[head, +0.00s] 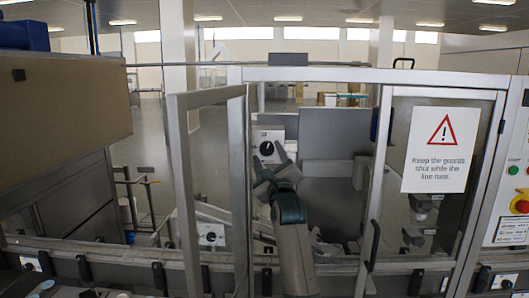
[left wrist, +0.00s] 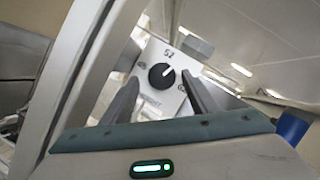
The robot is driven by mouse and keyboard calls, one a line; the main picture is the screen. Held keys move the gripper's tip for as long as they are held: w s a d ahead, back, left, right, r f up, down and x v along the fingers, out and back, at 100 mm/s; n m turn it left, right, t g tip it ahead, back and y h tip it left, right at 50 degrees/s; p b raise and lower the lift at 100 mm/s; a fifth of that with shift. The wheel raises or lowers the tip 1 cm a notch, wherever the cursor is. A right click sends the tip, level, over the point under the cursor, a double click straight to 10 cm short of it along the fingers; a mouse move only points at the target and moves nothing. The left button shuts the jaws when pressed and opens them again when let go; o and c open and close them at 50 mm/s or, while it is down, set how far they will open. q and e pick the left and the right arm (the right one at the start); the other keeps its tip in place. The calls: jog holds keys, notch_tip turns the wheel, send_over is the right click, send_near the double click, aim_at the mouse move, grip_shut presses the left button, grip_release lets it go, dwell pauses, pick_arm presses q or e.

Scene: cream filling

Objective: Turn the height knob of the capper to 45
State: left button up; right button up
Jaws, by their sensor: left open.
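The black round height knob (head: 267,148) sits on a white plate (head: 276,134) on the machine behind the open guard door. In the left wrist view the knob (left wrist: 161,76) shows a light pointer mark turned toward the upper right. My left gripper (head: 268,155) reaches through the guard opening, in front of the knob. It is open, and in the wrist view its dark fingers lie to either side of the knob. I cannot tell whether they touch it. My right gripper is not in view.
The glass guard door (head: 178,135) stands open left of my arm. A closed guard with a warning sign (head: 437,150) is at the right. A second dial (head: 211,237) sits lower left. A control panel with a red button (head: 521,205) is at the far right.

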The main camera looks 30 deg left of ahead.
pick_arm(q)
jog(key=shift+w+a+r, duration=0.15)
jog(key=shift+w+r, duration=0.05)
jog(key=shift+r, duration=0.05)
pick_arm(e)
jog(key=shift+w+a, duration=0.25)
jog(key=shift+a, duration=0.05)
pick_arm(q)
jog(key=shift+s+r, duration=0.1)
jog(key=shift+c, duration=0.9)
jog(key=c, duration=0.9)
jog(key=shift+o, duration=0.2)
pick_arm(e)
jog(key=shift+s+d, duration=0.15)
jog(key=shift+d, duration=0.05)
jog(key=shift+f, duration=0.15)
